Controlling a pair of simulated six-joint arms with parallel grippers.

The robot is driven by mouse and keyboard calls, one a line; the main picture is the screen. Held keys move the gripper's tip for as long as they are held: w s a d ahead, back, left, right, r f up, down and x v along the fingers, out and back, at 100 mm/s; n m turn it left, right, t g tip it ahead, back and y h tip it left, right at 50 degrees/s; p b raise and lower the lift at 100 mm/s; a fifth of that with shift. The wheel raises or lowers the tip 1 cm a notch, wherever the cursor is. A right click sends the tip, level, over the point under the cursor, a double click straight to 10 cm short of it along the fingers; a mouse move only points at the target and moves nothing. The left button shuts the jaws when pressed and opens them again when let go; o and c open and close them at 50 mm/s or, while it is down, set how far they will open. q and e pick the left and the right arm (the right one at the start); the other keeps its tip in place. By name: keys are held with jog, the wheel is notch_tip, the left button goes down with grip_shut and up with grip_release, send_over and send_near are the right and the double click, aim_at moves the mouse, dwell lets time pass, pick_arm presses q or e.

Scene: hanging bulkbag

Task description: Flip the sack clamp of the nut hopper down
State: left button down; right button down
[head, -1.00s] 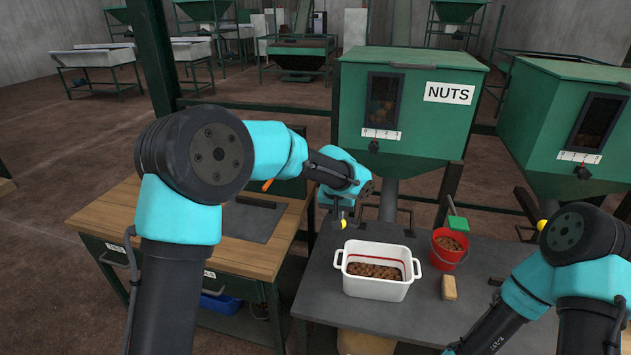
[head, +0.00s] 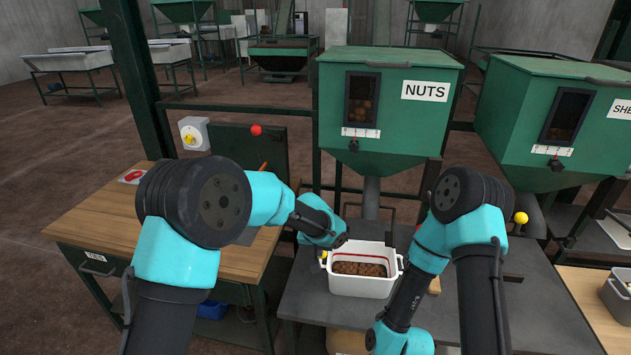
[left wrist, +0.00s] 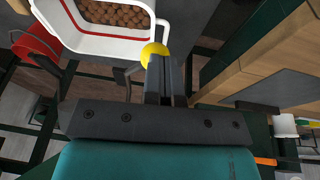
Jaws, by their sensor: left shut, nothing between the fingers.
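The nut hopper (head: 388,95) is a green box labelled NUTS, with a grey spout (head: 371,198) below it. A thin dark clamp frame (head: 392,214) shows around the spout. A yellow ball knob (head: 323,258) is low at the left of the white tub (head: 362,285). My left gripper (left wrist: 166,62) is shut and empty. In the left wrist view its fingertips are right against or just beside the yellow knob (left wrist: 153,53); I cannot tell if they touch. In the head view its fingers are mostly hidden by my wrist. My right gripper is out of view.
The white tub holds brown nuts and stands on the dark table (head: 530,300). A red bucket (left wrist: 36,42) shows in the left wrist view. A second green hopper (head: 560,125) with its own yellow knob (head: 520,217) is at right. A wooden bench (head: 105,215) is at left.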

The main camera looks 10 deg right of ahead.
pick_arm(q)
jog(key=shift+s+f, duration=0.1)
jog(key=shift+f, duration=0.35)
jog(key=s+a+r, duration=0.2)
jog(key=s+r, duration=0.1)
jog(key=r, duration=0.3)
jog(key=s+a+r, duration=0.1)
jog(key=s+r, duration=0.2)
jog(key=r, duration=0.3)
jog(key=shift+a, duration=0.35)
